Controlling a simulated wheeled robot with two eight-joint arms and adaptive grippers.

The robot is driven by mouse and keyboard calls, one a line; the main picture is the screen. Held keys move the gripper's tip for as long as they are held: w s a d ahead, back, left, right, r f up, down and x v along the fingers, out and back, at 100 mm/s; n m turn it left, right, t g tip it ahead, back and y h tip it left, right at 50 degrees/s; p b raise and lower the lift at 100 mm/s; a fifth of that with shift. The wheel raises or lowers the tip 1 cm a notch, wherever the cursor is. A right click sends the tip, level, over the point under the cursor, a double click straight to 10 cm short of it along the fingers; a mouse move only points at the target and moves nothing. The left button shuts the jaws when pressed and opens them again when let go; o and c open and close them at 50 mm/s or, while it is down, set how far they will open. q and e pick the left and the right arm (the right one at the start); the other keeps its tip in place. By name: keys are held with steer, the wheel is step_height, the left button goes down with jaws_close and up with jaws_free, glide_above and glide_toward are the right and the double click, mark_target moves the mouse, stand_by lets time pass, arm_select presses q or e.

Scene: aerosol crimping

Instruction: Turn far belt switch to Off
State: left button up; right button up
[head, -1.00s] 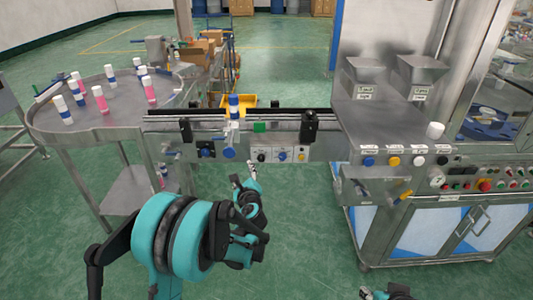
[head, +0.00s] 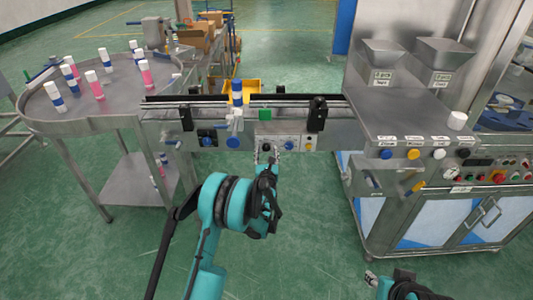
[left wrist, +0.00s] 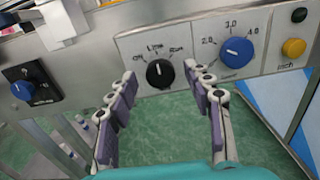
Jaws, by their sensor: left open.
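The belt switch is a black rotary knob (left wrist: 160,73) on a pale panel, with an Off label at its left and other labels above and right. In the head view this knob (head: 266,143) sits on the conveyor's front face. Its pointer seems to face up, though this is hard to tell. My left gripper (head: 268,153) is open just in front of and below it, with one finger on each side of the knob in the left wrist view, apart from it. My right gripper (head: 371,278) shows only partly at the bottom edge; its jaw state is unclear.
A blue knob (left wrist: 236,53) with numbers sits right of the switch, near my finger. Another blue knob (left wrist: 22,90) on a black plate is at left. A yellow button (left wrist: 293,47) is farther right. A blue-capped can (head: 237,93) stands on the conveyor; a round table (head: 110,97) holds several cans.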

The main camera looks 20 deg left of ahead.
arm_select(q)
steer(key=shift+w+a, duration=0.1)
steer(key=shift+w, duration=0.25)
steer(key=c, duration=1.2)
steer(key=shift+o, duration=0.2)
steer(key=n, duration=0.5)
steer(key=shift+a+n, duration=0.1)
steer(key=shift+n, duration=2.4)
